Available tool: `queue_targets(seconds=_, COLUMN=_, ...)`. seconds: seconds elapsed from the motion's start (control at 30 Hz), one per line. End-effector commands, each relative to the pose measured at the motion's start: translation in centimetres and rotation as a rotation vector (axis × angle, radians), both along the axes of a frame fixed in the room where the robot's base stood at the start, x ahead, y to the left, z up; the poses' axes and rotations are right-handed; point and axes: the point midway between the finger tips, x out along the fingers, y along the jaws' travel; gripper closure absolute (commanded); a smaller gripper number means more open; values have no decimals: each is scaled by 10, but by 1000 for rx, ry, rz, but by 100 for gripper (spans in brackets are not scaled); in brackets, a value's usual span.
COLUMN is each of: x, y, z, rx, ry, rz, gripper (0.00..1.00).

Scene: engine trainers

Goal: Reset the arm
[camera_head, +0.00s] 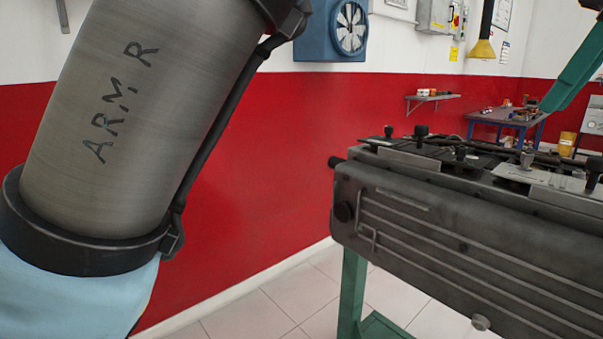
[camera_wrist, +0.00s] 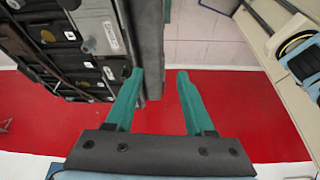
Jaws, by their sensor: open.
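My gripper (camera_wrist: 160,76) shows in the wrist view with two green fingers apart and nothing between them. Past the fingers are the red wall band and the pale tiled floor. The engine trainer block (camera_wrist: 88,28) is to the left of the fingers in that view; the left fingertip overlaps its edge in the picture, and I cannot tell whether they touch. The dark grey engine block (camera_head: 450,235) stands at the right on a green stand (camera_head: 352,290).
A blue fan unit (camera_head: 330,30) hangs on the back wall. A small shelf (camera_head: 433,98) and a blue workbench (camera_head: 505,117) with items stand farther back. Open tiled floor (camera_head: 265,315) lies between my arm and the stand.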

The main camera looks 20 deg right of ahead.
Motion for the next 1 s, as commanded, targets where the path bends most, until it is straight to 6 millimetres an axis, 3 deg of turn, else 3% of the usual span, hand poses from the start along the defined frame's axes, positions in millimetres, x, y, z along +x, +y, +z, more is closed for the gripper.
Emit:
queue_targets(seconds=0.37, x=56, y=5, z=-24, rx=38, ry=35, rz=-43, gripper=46)
queue_targets(seconds=0.67, x=140, y=30, z=-64, rx=80, ry=101, rz=-109, gripper=46)
queue_targets(seconds=0.83, x=215, y=75, z=-104, rx=102, ry=167, rz=-159, gripper=46)
queue_targets(seconds=1.0, x=288, y=152, z=-155, rx=93, ry=244, rz=-222, gripper=46)
